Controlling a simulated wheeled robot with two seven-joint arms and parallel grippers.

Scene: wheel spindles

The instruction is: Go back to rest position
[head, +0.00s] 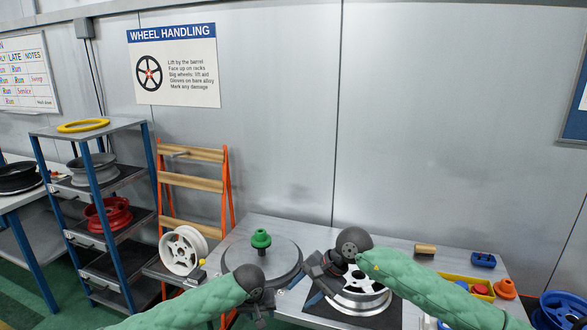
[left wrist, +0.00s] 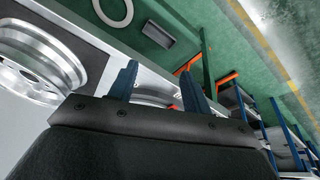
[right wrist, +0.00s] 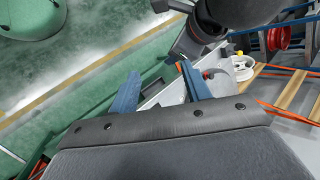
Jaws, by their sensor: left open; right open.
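My right gripper (head: 318,276) is over the workbench, at the left side of a silver wheel (head: 368,303) that lies on a dark mat. Its blue fingers stand apart with nothing between them in the right wrist view (right wrist: 160,88). My left gripper (head: 260,312) is low at the front of the bench and partly cut off in the head view. Its fingers are apart and empty in the left wrist view (left wrist: 156,82). A silver wheel (left wrist: 35,68) also shows at the left there. A round grey spindle plate (head: 285,258) with a green hub (head: 261,240) stands between and behind the grippers.
A yellow tray (head: 455,281), an orange part (head: 505,289) and a blue block (head: 483,260) are on the right of the bench (head: 300,228). A blue shelf (head: 100,197) holds wheels further left.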

